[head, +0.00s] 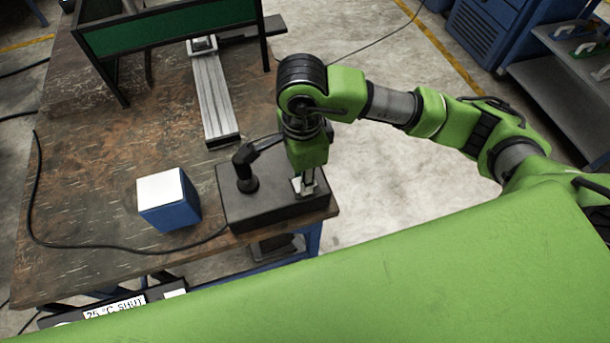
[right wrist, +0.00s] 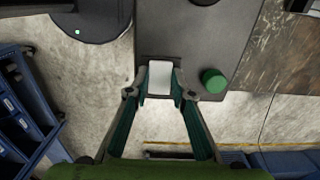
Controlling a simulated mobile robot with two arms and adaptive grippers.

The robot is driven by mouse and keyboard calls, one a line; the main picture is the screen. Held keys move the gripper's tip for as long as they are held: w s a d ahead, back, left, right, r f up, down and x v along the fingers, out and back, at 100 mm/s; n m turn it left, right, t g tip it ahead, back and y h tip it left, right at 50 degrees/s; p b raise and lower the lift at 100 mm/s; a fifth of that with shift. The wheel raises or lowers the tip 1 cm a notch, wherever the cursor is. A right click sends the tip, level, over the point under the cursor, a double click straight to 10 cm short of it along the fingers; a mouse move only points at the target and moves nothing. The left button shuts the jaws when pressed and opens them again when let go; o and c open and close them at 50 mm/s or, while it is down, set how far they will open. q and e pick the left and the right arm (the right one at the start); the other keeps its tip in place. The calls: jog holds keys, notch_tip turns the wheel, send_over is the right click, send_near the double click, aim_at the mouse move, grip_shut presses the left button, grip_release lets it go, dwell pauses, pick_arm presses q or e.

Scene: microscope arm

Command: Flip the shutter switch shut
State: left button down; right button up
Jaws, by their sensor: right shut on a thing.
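A dark control box (head: 275,208) sits at the right front corner of the brown table and also fills the upper middle of the right wrist view (right wrist: 200,45). My right gripper (head: 307,188) points down over the right part of the box. In the right wrist view its fingers (right wrist: 160,92) are closed about a pale flat piece, which looks like the shutter switch (right wrist: 160,76). The gripper hides much of the switch in the head view, so its tilt cannot be told. A display (head: 115,308) at the table's front edge reads "25 °C SHUT". My left gripper is out of view.
A black joystick (head: 246,178) stands on the box, left of my right gripper. A green round knob (right wrist: 214,82) is close beside the fingers. A blue box with a white top (head: 168,200) stands left on the table. A metal rail (head: 212,95) lies behind.

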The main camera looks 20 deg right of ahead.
jog(key=o, duration=1.1)
notch_tip(320, 180, up, 12)
dwell(0.5)
